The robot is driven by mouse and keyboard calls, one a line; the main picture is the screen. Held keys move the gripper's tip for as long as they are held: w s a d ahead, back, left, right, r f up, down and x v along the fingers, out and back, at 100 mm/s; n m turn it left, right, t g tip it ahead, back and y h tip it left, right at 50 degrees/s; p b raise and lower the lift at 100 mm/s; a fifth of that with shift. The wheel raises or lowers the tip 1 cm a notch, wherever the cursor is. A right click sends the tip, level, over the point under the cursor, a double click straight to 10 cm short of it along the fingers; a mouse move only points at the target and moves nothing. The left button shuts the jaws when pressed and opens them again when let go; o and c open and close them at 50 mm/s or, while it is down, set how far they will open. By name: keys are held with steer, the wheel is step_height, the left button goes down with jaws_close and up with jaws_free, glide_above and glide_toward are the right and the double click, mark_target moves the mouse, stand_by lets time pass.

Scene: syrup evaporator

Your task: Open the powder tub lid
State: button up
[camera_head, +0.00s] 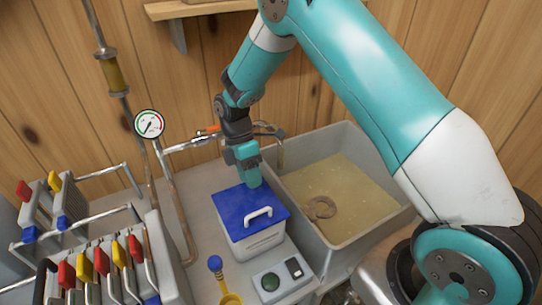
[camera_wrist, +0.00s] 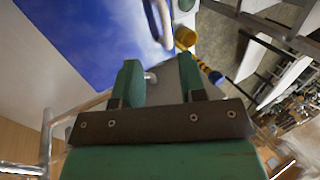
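The powder tub is a white box (camera_head: 258,244) with a blue lid (camera_head: 235,203) that lies closed on top. The lid carries a white loop handle (camera_head: 258,213) toward its front edge. My gripper (camera_head: 250,178) points down at the back edge of the lid, behind the handle. In the wrist view the fingers (camera_wrist: 160,82) stand apart with nothing held between them. The blue lid (camera_wrist: 75,35) fills the upper left there, and the handle (camera_wrist: 158,22) is beyond the fingertips. Whether the fingers touch the lid I cannot tell.
A yellow scoop (camera_head: 230,299) with a blue knob stands left of the tub's front. A small grey box (camera_head: 281,283) with a round dark green part sits in front. A sink-like basin (camera_head: 286,191) with tan liquid lies right. Pipes, a gauge (camera_head: 149,124) and coloured levers are left.

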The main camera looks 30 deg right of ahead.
mark_target(261, 208)
steer(key=s+f+b, duration=0.1)
steer(key=s+f, duration=0.1)
steer(key=f, duration=0.1)
steer(key=shift+s, duration=0.35)
steer(key=s+f+t+b, duration=0.1)
steer(key=f, duration=0.1)
steer(key=s+f+t+b, duration=0.1)
steer(key=f+t+b, duration=0.1)
steer(key=shift+s+d+b, duration=0.1)
steer(key=shift+s+b, duration=0.05)
steer(key=shift+b, duration=0.15)
steer(key=w+r+b, duration=0.1)
steer(key=w+r, duration=0.1)
steer(key=r, duration=0.7)
steer(key=w+r+b, duration=0.1)
steer(key=w+r, duration=0.1)
steer(key=r, duration=0.7)
steer(key=s+a+r+m+t+y+p, duration=0.1)
steer(key=s+r+m, duration=0.4)
steer(key=s, duration=0.5)
steer(key=shift+s+a+r+y+p, duration=0.4)
steer(key=shift+a+r+p, duration=0.45)
steer(key=shift+a, duration=0.15)
